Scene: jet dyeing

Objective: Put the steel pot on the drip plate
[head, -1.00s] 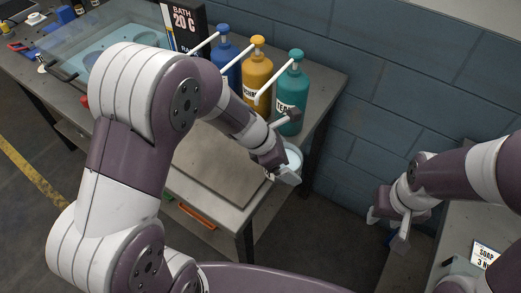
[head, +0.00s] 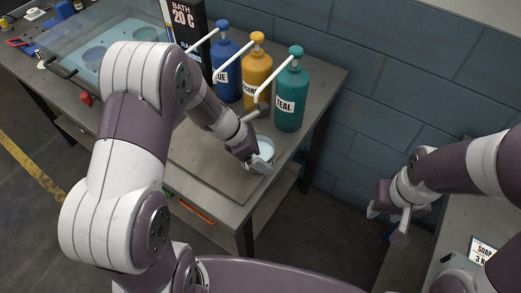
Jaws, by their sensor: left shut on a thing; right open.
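The steel pot (head: 266,147) is a small round vessel with a pale inside, near the front right of the bench. My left gripper (head: 258,163) is shut on it, with the fingers partly covering it. The drip plate (head: 205,172) looks like the flat grey-beige plate on the bench. The pot appears over or beside its right end; I cannot tell whether it touches the plate. My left arm hides part of the plate. My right gripper (head: 387,222) is open and empty, at the right, away from the bench.
Blue (head: 226,70), ochre (head: 257,78) and teal (head: 290,98) pump bottles stand behind the plate, their white spouts reaching forward. A bath sign (head: 186,25) and a clear-walled bath (head: 88,48) are at the left. A soap label (head: 484,250) is at the lower right.

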